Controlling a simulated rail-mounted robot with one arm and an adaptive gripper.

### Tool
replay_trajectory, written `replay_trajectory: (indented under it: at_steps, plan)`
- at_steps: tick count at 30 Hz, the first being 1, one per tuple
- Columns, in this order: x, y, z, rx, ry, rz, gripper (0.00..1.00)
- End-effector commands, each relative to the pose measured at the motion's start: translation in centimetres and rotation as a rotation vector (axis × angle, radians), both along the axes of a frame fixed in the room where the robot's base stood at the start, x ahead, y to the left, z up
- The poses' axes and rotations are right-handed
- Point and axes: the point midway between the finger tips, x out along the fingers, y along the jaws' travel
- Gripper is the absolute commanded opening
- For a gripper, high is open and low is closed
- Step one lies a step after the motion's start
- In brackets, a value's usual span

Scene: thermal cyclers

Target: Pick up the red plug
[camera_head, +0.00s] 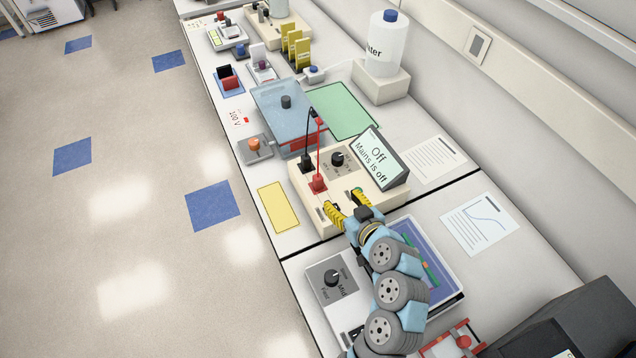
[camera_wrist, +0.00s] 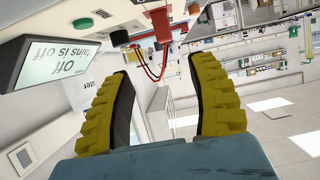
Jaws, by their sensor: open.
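The red plug (camera_head: 319,183) stands on the front left of the cream power supply (camera_head: 301,196), with a red lead rising from it. In the wrist view, which looks upside down, the red plug (camera_wrist: 160,23) shows near the top, beyond the fingertips. A black plug (camera_head: 305,163) with a black lead stands beside it. My gripper (camera_head: 344,202) has yellow ribbed fingers, spread apart over the near edge of the supply. It also shows in the wrist view (camera_wrist: 162,72), with nothing between the fingers. The red plug is a short way ahead of the fingers, apart from them.
The supply has a black knob (camera_head: 338,158) and a tilted screen (camera_head: 383,157) reading "Off, Mains is off", right of the red plug. A blue-lidded tank (camera_head: 285,104) stands behind it. A yellow card (camera_head: 278,206) lies on the clear bench left of the supply.

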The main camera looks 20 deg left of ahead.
Motion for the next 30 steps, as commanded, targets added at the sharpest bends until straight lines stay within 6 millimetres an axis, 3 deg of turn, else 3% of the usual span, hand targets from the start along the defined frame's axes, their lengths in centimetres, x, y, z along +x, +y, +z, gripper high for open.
replay_trajectory:
  at_steps: [15,30]
  plan:
    - [4.4,4.9,-2.7,0.002,0.002,-0.001,0.59]
    - [5.7,6.8,-3.5,0.002,0.0,-0.002,0.59]
